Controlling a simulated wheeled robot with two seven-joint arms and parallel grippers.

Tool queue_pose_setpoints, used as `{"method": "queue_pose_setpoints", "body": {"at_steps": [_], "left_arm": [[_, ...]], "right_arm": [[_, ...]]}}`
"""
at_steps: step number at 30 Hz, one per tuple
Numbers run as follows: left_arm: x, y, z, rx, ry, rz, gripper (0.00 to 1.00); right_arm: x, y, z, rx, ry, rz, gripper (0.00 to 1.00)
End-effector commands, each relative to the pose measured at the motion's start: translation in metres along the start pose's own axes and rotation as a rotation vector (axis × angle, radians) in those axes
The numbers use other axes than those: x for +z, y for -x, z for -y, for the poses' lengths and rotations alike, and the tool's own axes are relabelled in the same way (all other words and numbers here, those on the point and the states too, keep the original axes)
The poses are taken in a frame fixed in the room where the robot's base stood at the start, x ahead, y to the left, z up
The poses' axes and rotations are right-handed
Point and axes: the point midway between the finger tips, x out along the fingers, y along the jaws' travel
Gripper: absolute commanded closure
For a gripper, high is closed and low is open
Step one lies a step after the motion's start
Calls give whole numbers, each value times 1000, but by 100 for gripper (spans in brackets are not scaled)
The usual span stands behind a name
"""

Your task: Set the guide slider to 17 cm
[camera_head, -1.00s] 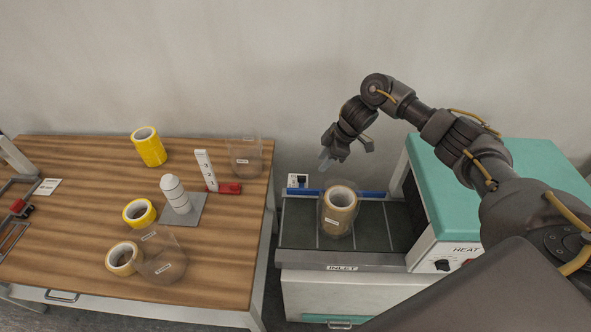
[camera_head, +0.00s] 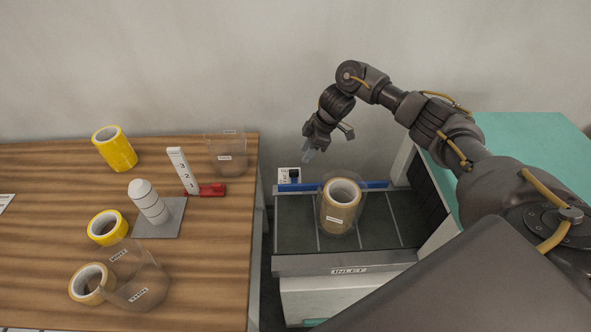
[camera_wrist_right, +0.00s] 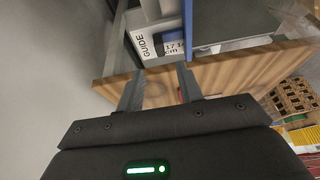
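The guide slider (camera_head: 294,175) is a small black block on a white plate marked GUIDE (camera_wrist_right: 145,45), at the far left end of the blue guide bar (camera_head: 350,186). In the right wrist view the plate shows "17" and "cm" beside the black slider (camera_wrist_right: 172,32); the rest of the reading is cut off. My right gripper (camera_head: 309,156) hangs above and slightly right of the slider in the head view, apart from it. Its fingers (camera_wrist_right: 161,70) are open with nothing between them. My left gripper is not in view.
A tape roll in a clear sleeve (camera_head: 341,204) stands on the dark inlet bed (camera_head: 295,235). The green-topped heater (camera_head: 535,135) is at right. The wooden table (camera_head: 50,220) at left holds tape rolls, clear sleeves, a white peg and a red-based gauge.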

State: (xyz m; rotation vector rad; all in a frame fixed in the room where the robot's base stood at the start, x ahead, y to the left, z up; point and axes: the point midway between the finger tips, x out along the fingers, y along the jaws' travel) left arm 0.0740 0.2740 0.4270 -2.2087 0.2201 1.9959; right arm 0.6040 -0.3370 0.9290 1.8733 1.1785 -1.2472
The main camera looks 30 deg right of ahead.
Motion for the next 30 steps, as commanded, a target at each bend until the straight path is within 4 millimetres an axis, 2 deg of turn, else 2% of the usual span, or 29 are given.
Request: {"method": "queue_pose_setpoints", "body": {"at_steps": [9, 15, 21, 28, 30], "left_arm": [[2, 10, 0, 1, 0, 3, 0], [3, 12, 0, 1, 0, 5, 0], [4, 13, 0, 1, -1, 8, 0], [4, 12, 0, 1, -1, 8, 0], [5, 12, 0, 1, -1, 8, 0]], "right_arm": [[1, -57, 2, -3, -4, 2, 64], [2, -85, 1, -1, -5, 2, 64], [3, -96, 1, 1, -3, 2, 64], [3, -96, 0, 1, -3, 1, 64], [3, -96, 0, 1, -3, 1, 70]]}}
